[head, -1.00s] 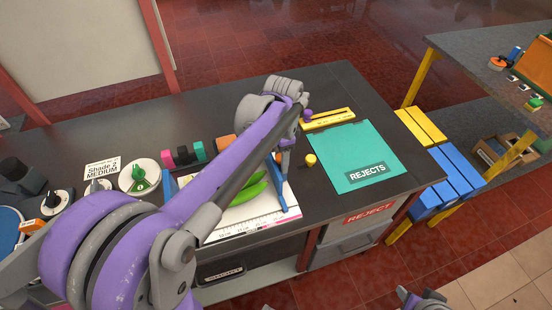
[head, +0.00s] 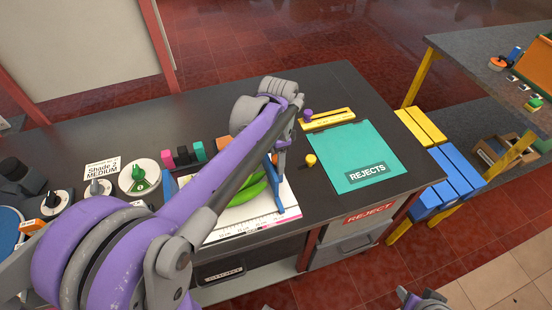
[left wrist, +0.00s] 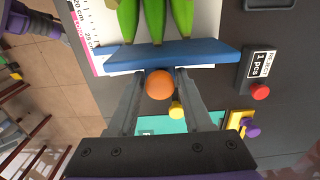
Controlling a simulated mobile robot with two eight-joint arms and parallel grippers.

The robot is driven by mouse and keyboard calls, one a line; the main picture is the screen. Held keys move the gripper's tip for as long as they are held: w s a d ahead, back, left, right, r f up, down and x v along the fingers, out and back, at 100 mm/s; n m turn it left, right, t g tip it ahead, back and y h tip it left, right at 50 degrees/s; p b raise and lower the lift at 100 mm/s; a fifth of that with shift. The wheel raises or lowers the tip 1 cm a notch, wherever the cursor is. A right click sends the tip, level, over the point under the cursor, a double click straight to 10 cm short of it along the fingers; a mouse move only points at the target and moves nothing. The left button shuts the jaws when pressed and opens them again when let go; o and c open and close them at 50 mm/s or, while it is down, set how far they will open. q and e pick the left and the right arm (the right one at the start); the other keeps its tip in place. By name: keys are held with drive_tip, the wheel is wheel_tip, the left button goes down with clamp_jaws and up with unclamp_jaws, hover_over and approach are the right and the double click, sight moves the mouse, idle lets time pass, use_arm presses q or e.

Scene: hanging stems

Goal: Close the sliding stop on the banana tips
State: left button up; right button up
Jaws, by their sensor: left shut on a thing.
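The sliding stop is a blue bar (left wrist: 200,52) with an orange ball knob (left wrist: 159,84). In the head view the blue stop (head: 274,186) stands on the white measuring board (head: 235,222), partly behind my left arm. My left gripper (left wrist: 158,88) has its grey fingers on both sides of the knob and is shut on it; in the head view my left gripper (head: 282,158) is partly hidden. Several green bananas (left wrist: 157,18) lie with their tips at the bar's far face; whether all tips touch it I cannot tell. They also show in the head view (head: 256,188).
Right of the board lie a teal REJECTS mat (head: 355,150), a yellow knob (head: 311,159) and a yellow bar (head: 327,119) with a purple ball. A black box with a red button (left wrist: 259,80) sits near the stop. Dials stand at the left of the dark bench.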

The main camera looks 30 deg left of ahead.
sight(264, 172)
use_arm(q)
drive_tip(key=shift+s+a, duration=1.3)
drive_tip(key=shift+s, duration=0.2)
idle(0.8)
drive_tip(key=o, duration=1)
drive_tip(key=shift+s+a, duration=0.1)
drive_tip(key=shift+o, duration=0.2)
drive_tip(key=shift+r, duration=0.1)
use_arm(e)
drive_tip(key=shift+r, duration=0.1)
use_arm(q)
drive_tip(key=shift+r+p, duration=1)
drive_tip(key=shift+r, duration=0.6)
wheel_tip(264, 172, up, 5)
drive_tip(key=shift+f+p, duration=0.15)
drive_tip(key=shift+p, duration=1.05)
use_arm(e)
wheel_tip(264, 172, up, 6)
drive_tip(key=w, duration=0.2)
drive_tip(key=shift+w+t, duration=0.3)
drive_tip(key=shift+w, duration=0.05)
